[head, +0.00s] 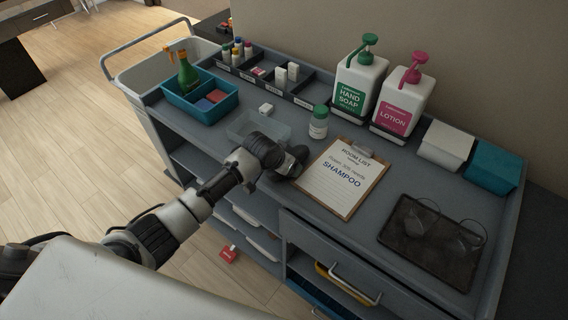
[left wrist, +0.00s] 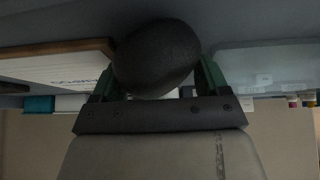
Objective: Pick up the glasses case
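The glasses case (left wrist: 155,58) shows in the left wrist view as a dark, rounded, textured shape. It lies between the two green fingers of my left gripper (left wrist: 157,82), which stand apart on either side of it. I cannot tell whether both fingers press on it. In the head view my left gripper (head: 289,163) is low over the cart top, just left of the clipboard, and largely hides the case. My right gripper is not in view.
The clipboard (head: 343,180) lies right beside the gripper, with a clear tray (head: 262,128) and a white bottle (head: 318,125) behind. A dark tray (head: 430,245) with eyeglasses is at the right. Soap (head: 357,85) and lotion (head: 402,100) dispensers stand at the back.

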